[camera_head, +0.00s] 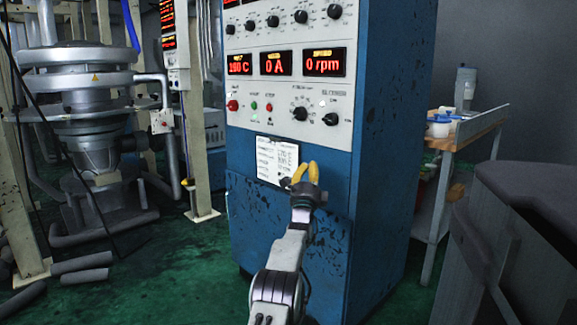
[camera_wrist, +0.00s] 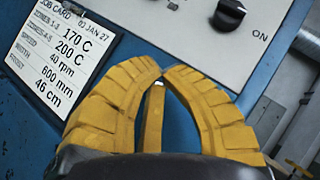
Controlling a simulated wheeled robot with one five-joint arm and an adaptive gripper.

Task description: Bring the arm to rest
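My arm reaches up and forward from the bottom of the head view. My gripper (camera_head: 304,166) is in front of the blue control cabinet (camera_head: 392,130), beside the lower right of a white card. In the wrist view, the yellow ribbed fingers of my gripper (camera_wrist: 163,68) curve together with their tips meeting or nearly so. Nothing is held between them. Whether the fingertips touch the cabinet cannot be told.
The job card (camera_wrist: 62,50) lists 170 C, 200 C, 40 rpm, 600 mm and 46 cm. Red displays (camera_head: 273,63) read 190 C, 0 A and 0 rpm above a black knob (camera_wrist: 229,15). A wooden-topped bench (camera_head: 470,128) stands right; grey machinery (camera_head: 92,110) stands left.

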